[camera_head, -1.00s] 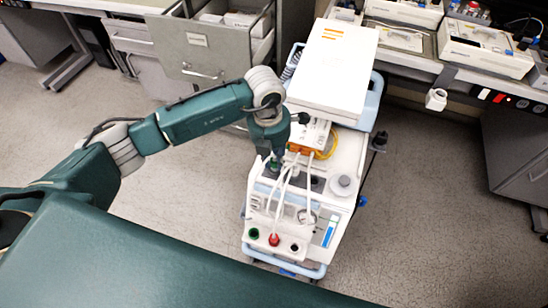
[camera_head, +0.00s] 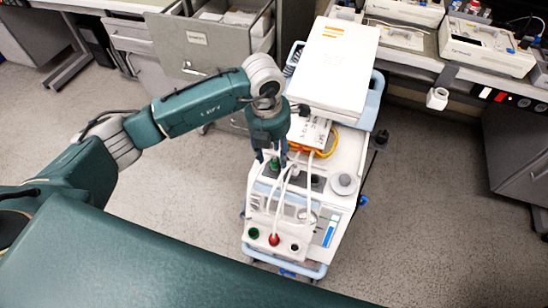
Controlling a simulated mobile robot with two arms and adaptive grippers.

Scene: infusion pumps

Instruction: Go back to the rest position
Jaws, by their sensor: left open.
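My left arm comes in from the left, and its gripper (camera_head: 270,158) points down over the medical cart (camera_head: 345,165). The gripper is open, with its fingers just above the pump panel. A green knob or connector (camera_head: 275,164) shows close to the fingertips; I cannot tell whether they touch. White tubes (camera_head: 283,190) run down the front of the pump unit (camera_head: 275,243), which has green, red and black round ports. My right gripper is not in view.
A white box-shaped device (camera_head: 335,65) stands on the back of the cart. An open drawer cabinet (camera_head: 210,45) is behind my arm. A bench with instruments (camera_head: 486,45) is at the back right. Grey floor (camera_head: 430,220) lies clear to the right of the cart.

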